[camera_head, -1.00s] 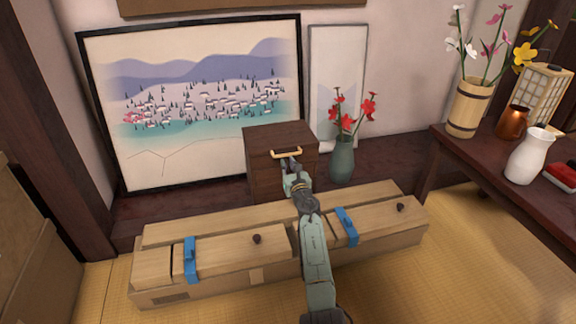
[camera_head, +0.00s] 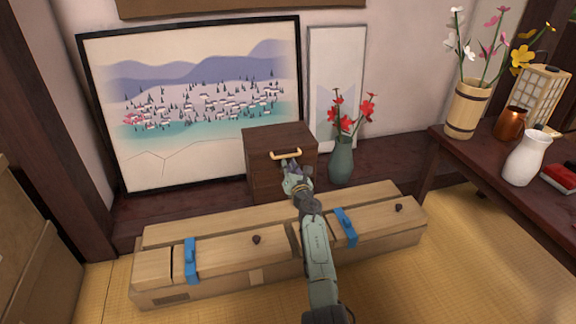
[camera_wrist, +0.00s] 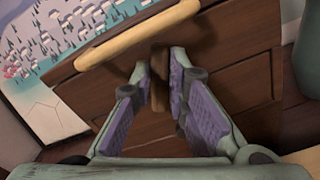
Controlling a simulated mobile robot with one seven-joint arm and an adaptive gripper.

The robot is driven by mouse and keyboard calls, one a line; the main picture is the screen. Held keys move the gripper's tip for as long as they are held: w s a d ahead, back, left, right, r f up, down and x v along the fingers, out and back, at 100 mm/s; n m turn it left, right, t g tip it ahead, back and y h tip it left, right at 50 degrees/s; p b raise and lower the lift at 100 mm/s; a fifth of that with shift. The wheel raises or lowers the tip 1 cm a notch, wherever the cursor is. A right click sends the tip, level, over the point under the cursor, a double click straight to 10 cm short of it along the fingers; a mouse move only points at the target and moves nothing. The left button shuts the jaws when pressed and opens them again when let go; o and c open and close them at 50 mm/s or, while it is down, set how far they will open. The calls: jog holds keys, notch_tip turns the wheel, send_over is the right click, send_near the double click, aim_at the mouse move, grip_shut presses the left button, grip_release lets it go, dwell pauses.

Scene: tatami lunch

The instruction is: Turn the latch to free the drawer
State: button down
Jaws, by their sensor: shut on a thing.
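A dark wooden cabinet (camera_head: 265,178) stands against the wall, with a pale handle bar (camera_head: 286,154) on its front. In the wrist view the handle (camera_wrist: 135,36) runs slantwise across the top. Just below it a small brown wooden latch (camera_wrist: 159,92) projects between my fingertips. My gripper (camera_head: 290,166) is at the cabinet front, below the handle, its purple-padded fingers (camera_wrist: 160,86) shut on the latch. The latch looks upright in the wrist picture, at a slant to the drawer front (camera_wrist: 240,80). The fingers hide part of it.
A green vase (camera_head: 341,162) with red flowers stands close to the cabinet's right. A long wooden box (camera_head: 200,258) with blue straps lies in front, beneath my arm. A framed picture (camera_head: 200,65) leans behind on the left. A dark table (camera_head: 500,168) stands at right.

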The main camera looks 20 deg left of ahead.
jog(key=m, duration=0.4)
jog(key=m+p, duration=0.1)
jog(key=m, duration=0.3)
jog(key=m+p, duration=0.1)
jog(key=m, duration=0.3)
jog(key=shift+w+d+f+m, duration=0.2)
jog(key=shift+d+f+m, duration=0.1)
jog(key=shift+f, duration=0.1)
dwell(0.3)
jog(key=c, duration=1.6)
grip_release()
jog(key=shift+f, duration=0.1)
jog(key=shift+o, duration=0.2)
